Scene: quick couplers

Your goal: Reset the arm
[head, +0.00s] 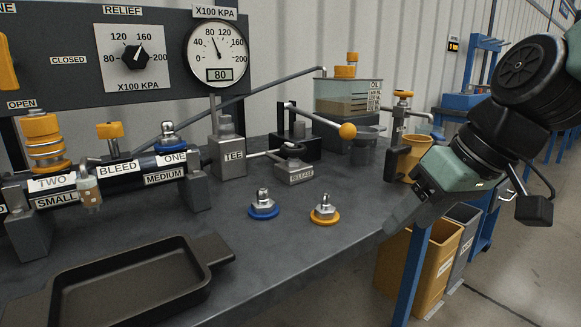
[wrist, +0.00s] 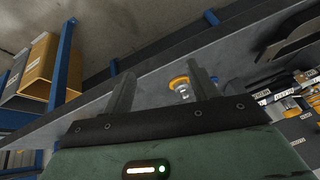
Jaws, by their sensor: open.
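My arm reaches in from the right in the head view. My gripper (head: 396,220) points down and left by the table's right edge; it also shows in the wrist view (wrist: 163,84), with its two fingers apart and nothing between them. A yellow-ringed coupler (head: 325,211) stands upright on the table left of the gripper, apart from it. It also shows in the wrist view (wrist: 181,84), beyond the fingers. A blue-ringed coupler (head: 264,206) stands upright to its left.
The table (head: 290,255) carries a black tray (head: 130,280) at front left. A manifold (head: 115,175), a TEE block (head: 228,150), a lever with a yellow knob (head: 347,131) and an oil tank (head: 347,97) stand behind. Yellow and grey bins (head: 440,262) stand on the floor at right.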

